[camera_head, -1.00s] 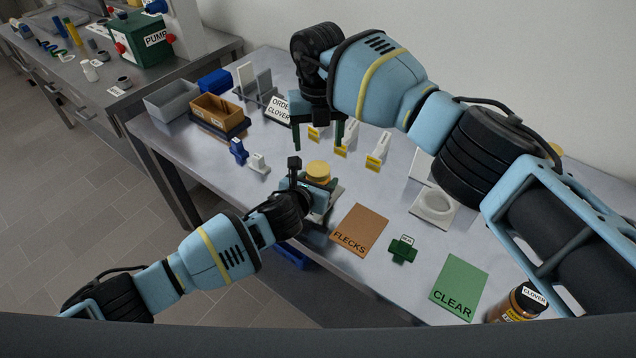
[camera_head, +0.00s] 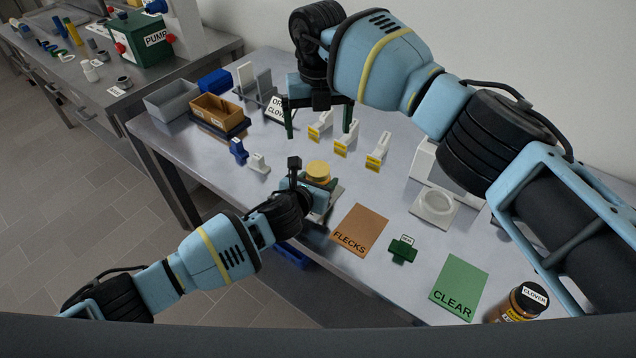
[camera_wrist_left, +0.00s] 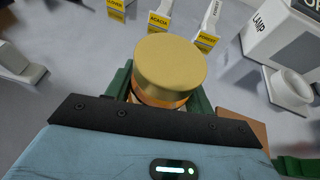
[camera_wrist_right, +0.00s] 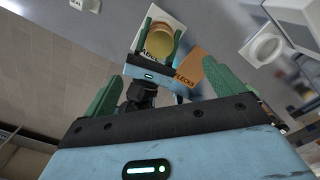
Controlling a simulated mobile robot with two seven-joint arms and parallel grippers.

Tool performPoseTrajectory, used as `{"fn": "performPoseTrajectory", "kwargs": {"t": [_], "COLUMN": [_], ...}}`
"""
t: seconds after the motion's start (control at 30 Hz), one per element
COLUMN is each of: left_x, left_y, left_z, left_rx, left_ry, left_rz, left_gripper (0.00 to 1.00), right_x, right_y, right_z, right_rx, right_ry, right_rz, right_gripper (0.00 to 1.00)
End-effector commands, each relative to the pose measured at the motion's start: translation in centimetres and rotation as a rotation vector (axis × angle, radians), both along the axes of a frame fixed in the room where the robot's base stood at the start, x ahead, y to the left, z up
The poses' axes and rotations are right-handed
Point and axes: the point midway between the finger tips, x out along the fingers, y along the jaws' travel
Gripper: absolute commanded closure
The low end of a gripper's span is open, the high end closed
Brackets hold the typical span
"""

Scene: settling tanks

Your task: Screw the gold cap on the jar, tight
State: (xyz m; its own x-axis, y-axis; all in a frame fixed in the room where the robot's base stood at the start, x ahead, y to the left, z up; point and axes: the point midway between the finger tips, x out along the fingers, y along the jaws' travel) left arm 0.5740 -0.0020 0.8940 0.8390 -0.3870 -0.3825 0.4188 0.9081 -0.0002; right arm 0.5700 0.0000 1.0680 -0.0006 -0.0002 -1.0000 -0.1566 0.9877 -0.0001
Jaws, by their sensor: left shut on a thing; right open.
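The gold cap (camera_head: 318,168) sits on top of the jar, whose amber body (camera_wrist_left: 160,101) shows just below it in the left wrist view. The cap looks level there; how tight it is I cannot tell. My left gripper (camera_head: 312,188) is shut on the jar, its green fingers on either side below the cap. My right gripper (camera_head: 319,118) is open and empty, fingers pointing down, above the table behind the jar. In the right wrist view the cap (camera_wrist_right: 160,43) shows beyond and between the open fingers, clear of them.
A FLECKS mat (camera_head: 359,230) and a CLEAR mat (camera_head: 459,287) lie right of the jar. A CLOVER jar (camera_head: 518,302) stands near the front edge. Yellow-labelled stands (camera_head: 345,146), a white lamp base (camera_head: 435,207) and a brown bin (camera_head: 216,110) stand around.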

Motion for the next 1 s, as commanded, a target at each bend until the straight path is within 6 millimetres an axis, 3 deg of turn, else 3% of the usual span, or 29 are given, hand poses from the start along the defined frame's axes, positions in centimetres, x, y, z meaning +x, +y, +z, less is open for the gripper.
{"fn": "performPoseTrajectory", "kwargs": {"t": [0.2, 0.4, 0.87, 0.9, 1.0], "left_x": [0.0, 0.0, 0.0, 0.0, 0.0], "left_y": [0.0, 0.0, 0.0, 0.0, 0.0], "left_z": [0.0, 0.0, 0.0, 0.0, 0.0], "left_rx": [0.000, 0.000, 0.000, 0.000, 0.000], "left_ry": [0.001, 0.001, 0.000, 0.000, 0.000], "left_rz": [0.000, 0.000, 0.000, 0.000, 0.000], "left_gripper": [1.00, 1.00, 1.00, 0.44, 0.31], "right_x": [0.1, 0.0, 0.0, 0.0, 0.0], "right_y": [0.0, 0.0, 0.0, 0.0, 0.0], "right_z": [4.6, 7.4, 8.6, 8.6, 8.5], "right_rx": [0.001, 0.000, 0.001, 0.001, 0.001], "right_ry": [-0.005, -0.003, 0.000, 0.000, 0.000], "right_rz": [-0.001, -0.001, 0.000, 0.000, 0.000], "right_gripper": [0.06, 0.06, 0.06, 0.06, 0.06]}}
